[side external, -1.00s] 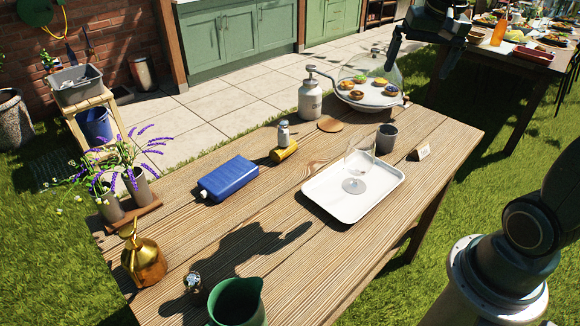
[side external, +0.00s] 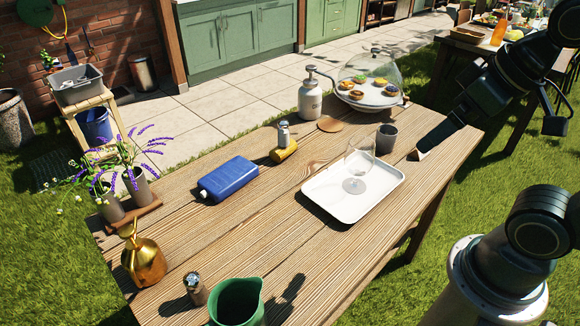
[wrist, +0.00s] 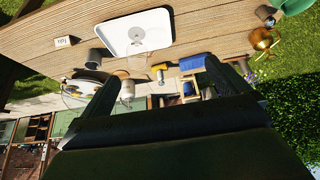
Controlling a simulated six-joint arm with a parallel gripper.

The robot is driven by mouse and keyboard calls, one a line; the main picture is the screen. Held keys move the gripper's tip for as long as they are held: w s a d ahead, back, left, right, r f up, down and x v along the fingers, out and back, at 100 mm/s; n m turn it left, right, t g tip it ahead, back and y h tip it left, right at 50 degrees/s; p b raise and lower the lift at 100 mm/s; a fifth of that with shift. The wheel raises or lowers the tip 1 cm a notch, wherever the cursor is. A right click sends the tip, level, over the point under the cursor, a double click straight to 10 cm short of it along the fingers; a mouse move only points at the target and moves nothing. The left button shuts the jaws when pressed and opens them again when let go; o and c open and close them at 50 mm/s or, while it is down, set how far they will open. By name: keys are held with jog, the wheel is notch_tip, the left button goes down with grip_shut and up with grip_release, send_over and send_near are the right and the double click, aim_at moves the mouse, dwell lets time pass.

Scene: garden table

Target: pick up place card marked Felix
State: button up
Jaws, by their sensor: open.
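A small white place card (side external: 417,156) stands near the right end of the wooden table; its lettering is too small to read. It also shows at the upper left of the wrist view (wrist: 65,42). My gripper (side external: 488,138) is in the air over the table's right end, jaws wide apart and empty. In the side view one finger overlaps the card and hides most of it. In the wrist view my gripper (wrist: 160,75) has the card well left of both fingers, not between them.
A grey cup (side external: 386,139) stands close left of the card. A white tray (side external: 320,207) with a clear wine glass (side external: 358,170) lies nearby. A glass-domed cake stand (side external: 370,85) and a pump bottle (side external: 309,103) stand behind.

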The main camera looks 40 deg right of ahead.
jog(key=shift+c, duration=1.2)
